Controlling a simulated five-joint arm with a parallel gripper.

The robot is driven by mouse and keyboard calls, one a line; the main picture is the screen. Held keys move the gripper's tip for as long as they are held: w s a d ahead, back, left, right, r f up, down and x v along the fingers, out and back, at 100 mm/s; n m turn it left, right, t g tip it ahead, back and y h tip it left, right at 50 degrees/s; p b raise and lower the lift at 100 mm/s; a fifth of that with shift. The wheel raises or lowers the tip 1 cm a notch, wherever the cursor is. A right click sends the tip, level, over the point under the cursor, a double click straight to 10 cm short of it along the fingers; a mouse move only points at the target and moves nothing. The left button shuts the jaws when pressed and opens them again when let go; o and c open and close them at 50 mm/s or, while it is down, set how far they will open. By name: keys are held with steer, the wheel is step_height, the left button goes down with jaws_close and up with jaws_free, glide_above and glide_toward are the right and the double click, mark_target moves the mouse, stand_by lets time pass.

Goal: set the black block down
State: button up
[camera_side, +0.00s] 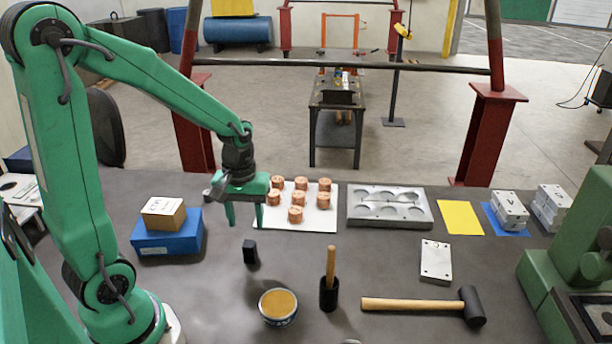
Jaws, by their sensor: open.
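The black block (250,252) is a small dark block standing on the grey table, left of centre. My green gripper (245,223) is above and slightly left of it, pointing down. Its two fingers are apart, with nothing seen between them. The block stands below and in front of the fingers in the picture, apart from them.
A white sheet (322,220) with several copper pieces lies just right of my gripper. A blue box (165,236) carrying a cardboard box (163,213) is left. A tin (278,306), a brush in a black holder (329,292) and a mallet (473,306) are in front.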

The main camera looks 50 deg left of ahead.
steer(key=shift+r, duration=1.7)
steer(key=s+d+r+m+t, duration=0.5)
steer(key=s+d+r+m, duration=0.2)
steer(key=r+m, duration=0.2)
steer(key=shift+s+r+t, duration=0.15)
steer(key=shift+r+t, duration=0.15)
steer(key=shift+r, duration=0.5)
